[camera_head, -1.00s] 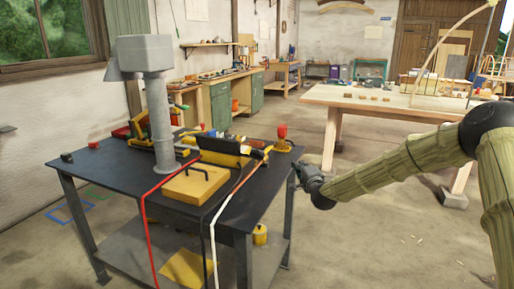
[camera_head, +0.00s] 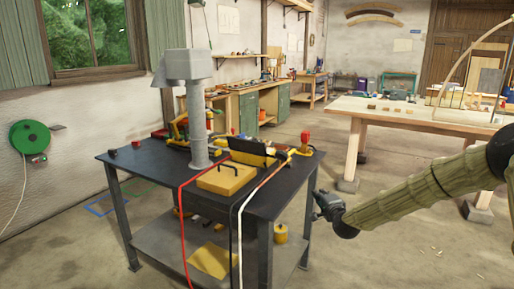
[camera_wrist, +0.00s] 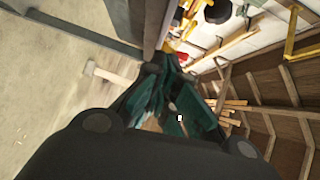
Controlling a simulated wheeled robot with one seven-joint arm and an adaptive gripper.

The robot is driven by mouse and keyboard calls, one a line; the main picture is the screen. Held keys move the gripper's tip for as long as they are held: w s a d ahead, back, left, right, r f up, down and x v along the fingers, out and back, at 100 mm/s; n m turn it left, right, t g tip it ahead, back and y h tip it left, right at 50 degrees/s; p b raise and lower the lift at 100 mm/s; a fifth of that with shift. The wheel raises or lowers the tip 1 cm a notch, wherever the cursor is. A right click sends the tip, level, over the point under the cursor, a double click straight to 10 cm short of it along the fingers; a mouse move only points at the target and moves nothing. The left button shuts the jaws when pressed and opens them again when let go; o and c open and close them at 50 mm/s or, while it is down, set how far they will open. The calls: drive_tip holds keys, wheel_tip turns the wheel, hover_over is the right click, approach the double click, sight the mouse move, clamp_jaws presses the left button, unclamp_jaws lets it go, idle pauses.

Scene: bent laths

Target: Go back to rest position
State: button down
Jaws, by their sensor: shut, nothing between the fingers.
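My gripper (camera_head: 325,206) is at the end of my arm in the head view. It is beside the right edge of the dark metal workbench (camera_head: 143,178), a little below the level of its top, and apart from it as far as I can tell. It is shut and empty. In the wrist view the gripper's fingers (camera_wrist: 172,112) come together near the middle of the picture, with nothing seen held between them. My wrist housing fills the lower part of that view.
The workbench carries a grey post (camera_head: 196,125) and a yellow case (camera_head: 226,178); red, black and white hoses hang over its front. A wooden table (camera_head: 420,114) stands behind my arm. A green reel (camera_head: 30,138) is on the left wall. Floor between bench and table is open.

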drive_tip(key=s+a+f+n+g+p, duration=0.2)
drive_tip(key=s+a+f+n+g, duration=0.2)
drive_tip(key=s+f, duration=0.95)
drive_tip(key=s+a+f+n+g+p, duration=0.3)
drive_tip(key=s+a+f+n+g, duration=0.1)
drive_tip(key=s+f, duration=0.95)
drive_tip(key=s+d+f+n+g+p, duration=0.1)
drive_tip(key=s+f+n+g+p, duration=0.2)
drive_tip(key=s, duration=1.6)
drive_tip(key=s+d+n+g+h, duration=0.1)
drive_tip(key=s+d+n+g, duration=0.1)
drive_tip(key=s, duration=0.9)
drive_tip(key=s+d+r+n+g+h+p, duration=0.1)
drive_tip(key=s+d+n+g, duration=0.1)
drive_tip(key=s, duration=0.9)
drive_tip(key=shift+s+d+r+g, duration=0.15)
drive_tip(key=shift+d+r+g, duration=0.1)
drive_tip(key=shift+d+g, duration=0.5)
